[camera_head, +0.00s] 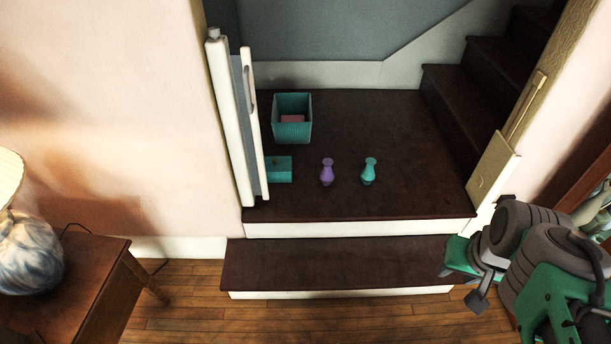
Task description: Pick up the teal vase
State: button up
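The teal vase (369,172) stands upright on the dark brown landing, towards its front edge. A purple vase (327,172) of similar shape stands to its left, apart from it. My gripper (464,284) is at the lower right, at the end of my folded arm, well away from the teal vase and to its right. The gripper is small and seen at an angle, so I cannot tell whether its fingers are open or shut. No vase shows at it.
A teal bin (292,135) with something pink inside stands at the back left of the landing. A teal box (280,169) sits by the white open gate (246,120). A lower step (330,263) fronts the landing. A wooden table (70,285) with a lamp stands left.

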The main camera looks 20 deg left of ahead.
aim_at(368, 174)
jog(key=u, duration=0.75)
jog(key=i, duration=1)
